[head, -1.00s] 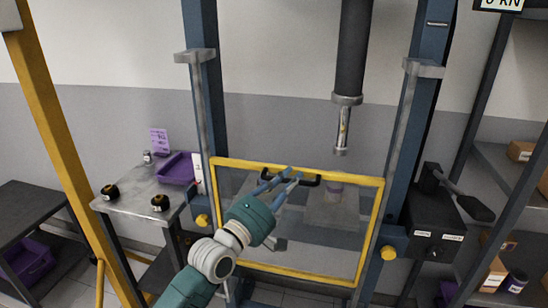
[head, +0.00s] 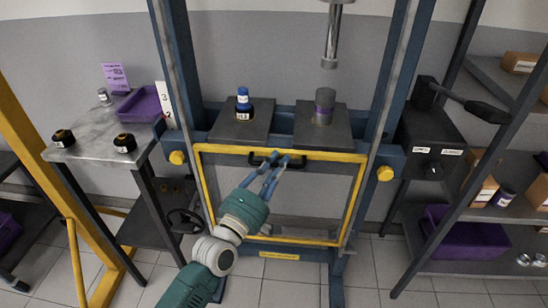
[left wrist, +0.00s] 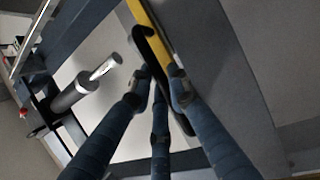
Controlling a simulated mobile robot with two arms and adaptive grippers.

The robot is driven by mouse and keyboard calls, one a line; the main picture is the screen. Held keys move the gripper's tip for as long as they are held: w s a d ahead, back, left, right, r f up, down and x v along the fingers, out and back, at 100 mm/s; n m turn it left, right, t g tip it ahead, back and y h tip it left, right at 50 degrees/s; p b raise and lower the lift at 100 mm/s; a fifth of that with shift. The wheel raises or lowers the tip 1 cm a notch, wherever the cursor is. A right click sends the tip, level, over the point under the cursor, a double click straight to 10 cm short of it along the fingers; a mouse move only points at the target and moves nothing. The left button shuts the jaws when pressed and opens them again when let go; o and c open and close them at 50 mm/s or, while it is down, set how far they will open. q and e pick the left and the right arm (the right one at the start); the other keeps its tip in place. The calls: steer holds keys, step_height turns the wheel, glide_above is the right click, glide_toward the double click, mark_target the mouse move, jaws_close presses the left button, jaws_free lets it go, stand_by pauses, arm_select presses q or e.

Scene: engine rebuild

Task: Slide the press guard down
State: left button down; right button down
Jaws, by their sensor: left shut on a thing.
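The press guard (head: 215,148) is a clear panel in a yellow frame on the front of the blue press. Its top edge now sits at about the height of the press bed plates. A black handle (head: 257,160) is fixed at the middle of its top bar; it also shows in the left wrist view (left wrist: 146,42). My left gripper (head: 281,158) is shut on the handle, its blue fingers around the bar. In the left wrist view the fingers (left wrist: 164,86) close about the handle beside the yellow bar. My right gripper is not in view.
The press ram (head: 332,45) hangs above. A lever box (head: 432,140) stands right; a side table (head: 85,153) stands left.

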arm_select(q)
steer(key=shift+a, duration=0.15)
steer(key=c, duration=1.6)
jaws_free()
steer(key=shift+c, duration=0.2)
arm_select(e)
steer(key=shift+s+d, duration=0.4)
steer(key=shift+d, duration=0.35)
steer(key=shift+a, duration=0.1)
arm_select(q)
steer(key=v, duration=1.2)
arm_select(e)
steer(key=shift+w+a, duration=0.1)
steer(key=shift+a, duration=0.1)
arm_select(q)
steer(key=shift+f, duration=0.1)
